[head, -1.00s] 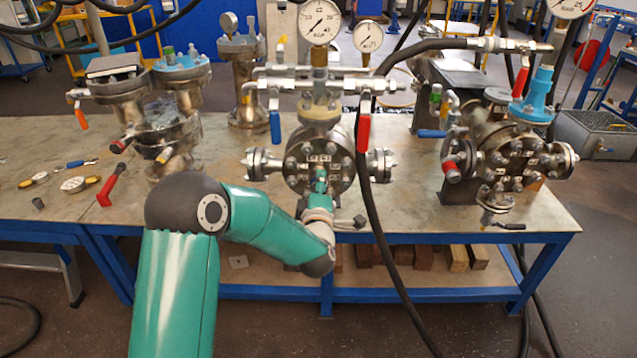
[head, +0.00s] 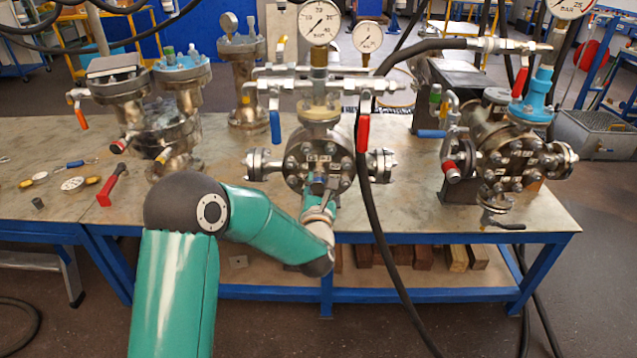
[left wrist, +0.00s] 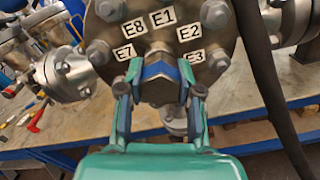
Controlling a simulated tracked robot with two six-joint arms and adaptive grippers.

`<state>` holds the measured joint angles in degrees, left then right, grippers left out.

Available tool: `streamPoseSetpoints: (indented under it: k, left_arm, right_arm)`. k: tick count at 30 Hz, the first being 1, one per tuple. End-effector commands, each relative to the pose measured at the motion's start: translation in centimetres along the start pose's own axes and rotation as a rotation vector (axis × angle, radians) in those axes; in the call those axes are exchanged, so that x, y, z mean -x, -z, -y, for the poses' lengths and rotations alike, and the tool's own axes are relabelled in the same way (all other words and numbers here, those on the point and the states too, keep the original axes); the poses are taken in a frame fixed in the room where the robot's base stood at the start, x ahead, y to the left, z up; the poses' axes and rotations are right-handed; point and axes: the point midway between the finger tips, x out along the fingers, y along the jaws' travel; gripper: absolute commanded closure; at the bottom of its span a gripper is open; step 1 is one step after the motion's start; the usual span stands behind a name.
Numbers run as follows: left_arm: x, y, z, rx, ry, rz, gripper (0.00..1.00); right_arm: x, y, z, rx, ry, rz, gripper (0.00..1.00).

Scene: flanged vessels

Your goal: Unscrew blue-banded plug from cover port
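The round cover (head: 320,160) is bolted on the front of the middle vessel and carries several bolts and white labels. In the left wrist view the cover (left wrist: 160,42) shows labels E7, E8, E1, E2 and E3. The blue-banded plug (left wrist: 160,82), a hexagonal head with blue on it, stands out below the labels. My left gripper (left wrist: 160,76) has one finger on each side of the plug, and both appear to press on it. In the head view my left gripper (head: 319,186) hides most of the plug. My right gripper is in neither view.
A black hose (head: 366,200) hangs just right of the cover. A red-handled valve (head: 363,133) and a blue-handled valve (head: 275,127) hang above it. Side flanges (head: 262,164) stick out at left and right. Another vessel (head: 510,150) stands at the right of the bench.

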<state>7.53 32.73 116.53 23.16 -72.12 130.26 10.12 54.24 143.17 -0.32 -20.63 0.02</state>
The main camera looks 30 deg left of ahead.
Motion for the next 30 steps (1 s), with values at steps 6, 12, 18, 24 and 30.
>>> streamPoseSetpoints:
  k: [6, 12, 18, 24, 30]
  left_arm:
    - [0.0, 0.4, 0.0, -0.003, 0.001, -0.008, 0.36]
    - [0.0, 0.3, 0.1, -0.004, 0.002, -0.007, 0.36]
    - [0.7, 0.2, 0.1, -0.004, 0.004, -0.006, 0.36]
    - [3.7, 0.2, 0.2, -0.006, 0.006, -0.007, 0.36]
    - [7.8, 0.2, 0.2, -0.006, 0.007, -0.006, 0.36]
  right_arm:
    - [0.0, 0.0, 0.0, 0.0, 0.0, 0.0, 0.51]
    - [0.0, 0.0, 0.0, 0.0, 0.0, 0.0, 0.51]
    - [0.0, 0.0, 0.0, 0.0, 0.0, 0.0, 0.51]
    - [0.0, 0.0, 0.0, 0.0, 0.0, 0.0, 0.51]
    - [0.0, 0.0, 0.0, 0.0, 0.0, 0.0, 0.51]
